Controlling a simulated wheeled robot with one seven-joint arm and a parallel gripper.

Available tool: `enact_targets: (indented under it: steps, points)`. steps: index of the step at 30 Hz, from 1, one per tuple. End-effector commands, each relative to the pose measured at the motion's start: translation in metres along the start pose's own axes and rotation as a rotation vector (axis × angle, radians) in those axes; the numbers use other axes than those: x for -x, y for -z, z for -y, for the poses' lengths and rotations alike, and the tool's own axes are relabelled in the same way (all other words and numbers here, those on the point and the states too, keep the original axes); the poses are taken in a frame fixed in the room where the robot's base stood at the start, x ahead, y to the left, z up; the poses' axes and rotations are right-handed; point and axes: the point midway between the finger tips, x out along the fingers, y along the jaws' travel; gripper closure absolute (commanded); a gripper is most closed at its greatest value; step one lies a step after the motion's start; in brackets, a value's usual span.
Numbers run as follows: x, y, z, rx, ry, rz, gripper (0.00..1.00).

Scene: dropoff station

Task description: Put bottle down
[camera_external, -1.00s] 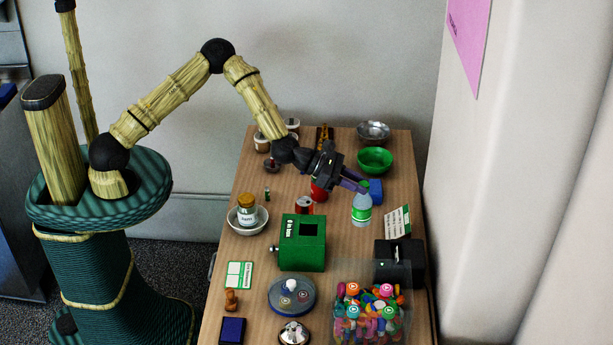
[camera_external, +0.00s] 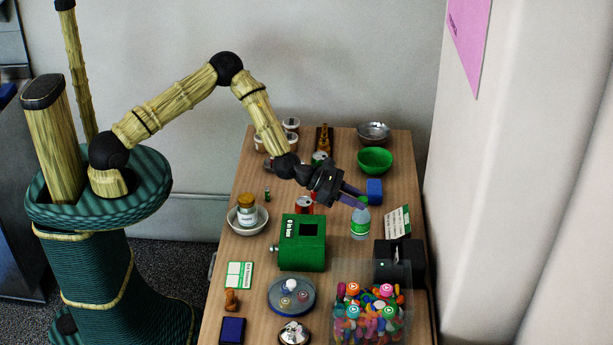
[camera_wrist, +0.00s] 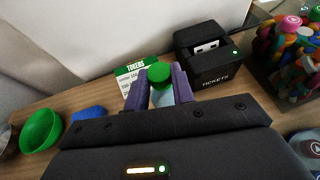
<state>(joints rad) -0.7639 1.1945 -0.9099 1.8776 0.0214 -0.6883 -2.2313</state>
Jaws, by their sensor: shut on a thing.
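The bottle (camera_external: 360,222) is clear with a green label and a green cap. It is upright at the right side of the table (camera_external: 262,262), and whether its base touches the wood is hard to tell. My gripper (camera_external: 361,201) reaches it from the upper left, with its purple fingers at the bottle's top. In the wrist view my gripper (camera_wrist: 160,88) has one finger on each side of the bottle, just below the green cap (camera_wrist: 159,72). The fingers are shut on it. Most of the bottle's body is hidden behind my gripper there.
A green box (camera_external: 302,252) stands left of the bottle and a black ticket box (camera_external: 401,263) in front of it. A tokens card (camera_external: 397,221) is close on the right. A blue block (camera_external: 374,190) and green bowl (camera_external: 375,159) are behind. Bare wood shows around the bottle.

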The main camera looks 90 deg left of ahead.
Motion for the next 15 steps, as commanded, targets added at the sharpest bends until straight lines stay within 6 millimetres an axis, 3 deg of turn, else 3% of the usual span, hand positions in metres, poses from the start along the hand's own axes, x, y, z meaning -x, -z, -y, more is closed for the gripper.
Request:
enact_targets:
  steps: [7,15]
  points:
    - [-0.001,0.003,0.0,0.001,0.0,-0.001,1.0]
    - [-0.014,0.033,0.0,0.001,0.0,-0.001,1.0]
